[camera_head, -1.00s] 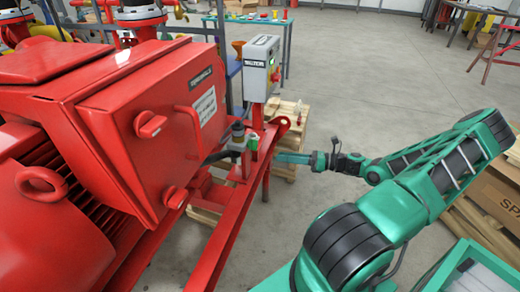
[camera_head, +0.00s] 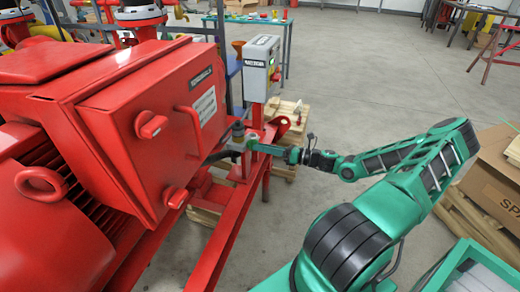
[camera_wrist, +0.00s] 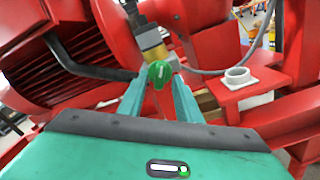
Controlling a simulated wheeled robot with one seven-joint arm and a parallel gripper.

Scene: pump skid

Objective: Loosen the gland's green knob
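The gland's green knob (camera_wrist: 160,74) is in the middle of the wrist view, at the near end of a brass-coloured gland body (camera_wrist: 153,50). In the head view, the gland (camera_head: 238,134) stands on the red skid rail, and its knob is hard to tell apart from my green fingertips. My gripper (camera_wrist: 159,78) is open, with one finger at each side of the knob. A narrow gap seems to show on both sides, though contact is hard to judge. In the head view, my gripper (camera_head: 262,148) reaches the gland from the right.
A black cable (camera_wrist: 85,65) runs beside the gland. The red terminal box (camera_head: 150,130) and grey control box (camera_head: 261,68) stand near the gland.

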